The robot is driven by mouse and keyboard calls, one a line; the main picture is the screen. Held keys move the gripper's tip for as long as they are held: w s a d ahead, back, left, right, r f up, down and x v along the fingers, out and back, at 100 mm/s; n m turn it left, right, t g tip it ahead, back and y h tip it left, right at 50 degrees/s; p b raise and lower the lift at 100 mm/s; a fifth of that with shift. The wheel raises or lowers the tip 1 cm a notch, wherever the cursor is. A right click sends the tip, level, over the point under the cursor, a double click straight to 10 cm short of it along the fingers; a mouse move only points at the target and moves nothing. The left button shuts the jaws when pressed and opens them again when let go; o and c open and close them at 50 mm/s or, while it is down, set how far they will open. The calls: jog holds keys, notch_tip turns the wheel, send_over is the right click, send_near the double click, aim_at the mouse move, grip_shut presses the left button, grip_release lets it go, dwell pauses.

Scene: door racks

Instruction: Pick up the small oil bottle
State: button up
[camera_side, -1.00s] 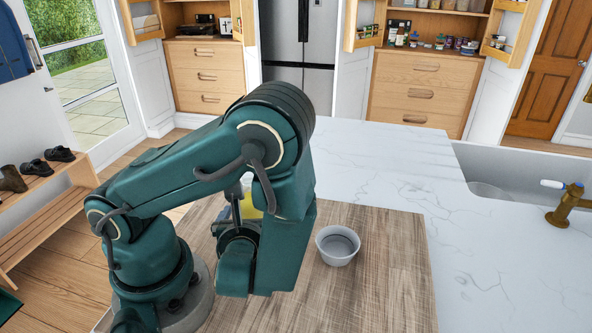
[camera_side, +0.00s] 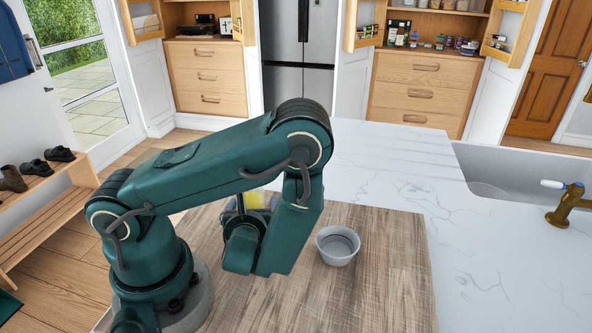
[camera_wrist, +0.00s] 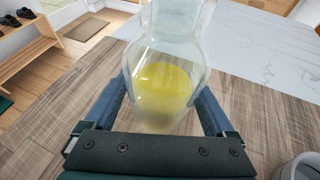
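The small oil bottle (camera_wrist: 165,90) is clear glass with yellow oil in its lower part. In the wrist view it stands upright in the middle, its top cut off by the upper edge. My gripper (camera_wrist: 163,95) has one blue-grey finger on each side of it, with no clear gap between fingers and glass, so it appears shut on the bottle. In the side view the yellow oil (camera_side: 254,200) shows behind my gripper (camera_side: 243,207). The bottle's neck is hidden there by my arm. Whether its base touches the board is unclear.
A small white bowl (camera_side: 338,246) stands on the wooden board (camera_side: 385,285) right of my gripper; it also shows at the wrist view's lower right (camera_wrist: 302,168). The white marble counter (camera_side: 400,165) is clear beyond. A sink with a brass tap (camera_side: 567,203) lies at the right.

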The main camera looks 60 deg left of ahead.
grip_shut()
jog(key=shift+r, duration=0.2)
notch_tip(320, 180, up, 9)
dwell(1.4)
